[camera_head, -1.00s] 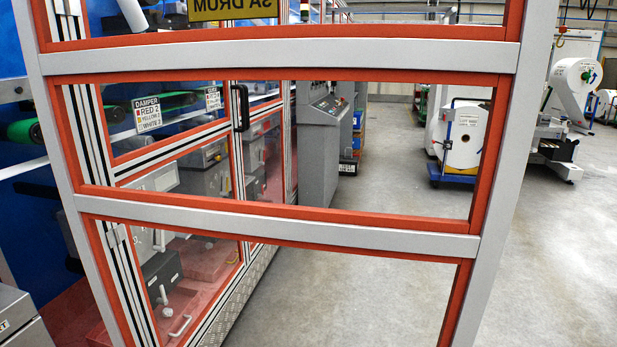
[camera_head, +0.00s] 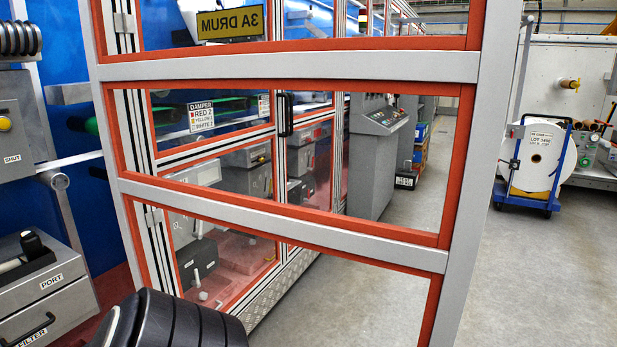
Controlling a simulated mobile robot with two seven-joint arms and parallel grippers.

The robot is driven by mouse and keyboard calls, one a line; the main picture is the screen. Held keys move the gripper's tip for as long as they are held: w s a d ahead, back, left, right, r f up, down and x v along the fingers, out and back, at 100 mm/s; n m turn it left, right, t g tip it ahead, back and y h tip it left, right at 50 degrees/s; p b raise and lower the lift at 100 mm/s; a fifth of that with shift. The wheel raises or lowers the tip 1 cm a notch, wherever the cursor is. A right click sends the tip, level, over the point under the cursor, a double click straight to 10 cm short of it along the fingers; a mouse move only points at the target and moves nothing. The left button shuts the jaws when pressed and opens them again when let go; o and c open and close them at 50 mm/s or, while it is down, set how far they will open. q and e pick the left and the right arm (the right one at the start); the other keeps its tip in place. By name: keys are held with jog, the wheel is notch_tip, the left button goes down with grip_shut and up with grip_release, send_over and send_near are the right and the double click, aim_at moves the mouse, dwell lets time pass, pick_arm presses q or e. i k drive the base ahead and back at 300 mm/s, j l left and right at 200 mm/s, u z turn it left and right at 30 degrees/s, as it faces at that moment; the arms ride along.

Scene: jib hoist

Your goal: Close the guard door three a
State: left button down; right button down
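The guard door 3A (camera_head: 300,66) stands open across the middle of the head view. It has a grey metal frame, orange-red inner edging and clear panels. Through the panels I see the machine's guard front with a black handle (camera_head: 285,113). A black ribbed part at the bottom left looks like part of my own arm. Neither gripper is in view.
At left are grey machine units marked SHUT, PORT and FILTER (camera_head: 45,287) before a blue wall. A grey control console (camera_head: 375,150) stands behind the door. A white roll on a blue cart (camera_head: 537,160) stands at right. Concrete floor at lower right is clear.

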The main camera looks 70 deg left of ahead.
aim_at(476, 68)
jog(key=i+l+z, duration=0.65)
jog(key=i+u, duration=0.35)
jog(key=i, duration=0.15)
jog(key=i+l+u, duration=0.15)
jog(key=i+u, duration=0.75)
jog(key=u, duration=0.15)
jog(key=i+u, duration=0.5)
jog(key=u, duration=0.25)
jog(key=i+u, duration=0.1)
jog(key=u, duration=0.3)
jog(key=i+l+u, duration=0.1)
jog(key=u, duration=0.3)
jog(key=i+u, duration=0.15)
jog(key=u, duration=0.25)
jog(key=i+l+u, duration=0.1)
jog(key=u, duration=0.3)
jog(key=i+l+u, duration=0.15)
jog(key=u, duration=0.25)
jog(key=i+l+u, duration=0.15)
jog(key=u, duration=0.3)
jog(key=i+l+u, duration=0.25)
jog(key=u, duration=0.25)
jog(key=i+l+u, duration=0.15)
jog(key=l+u, duration=0.15)
jog(key=u, duration=0.15)
jog(key=l, duration=0.4)
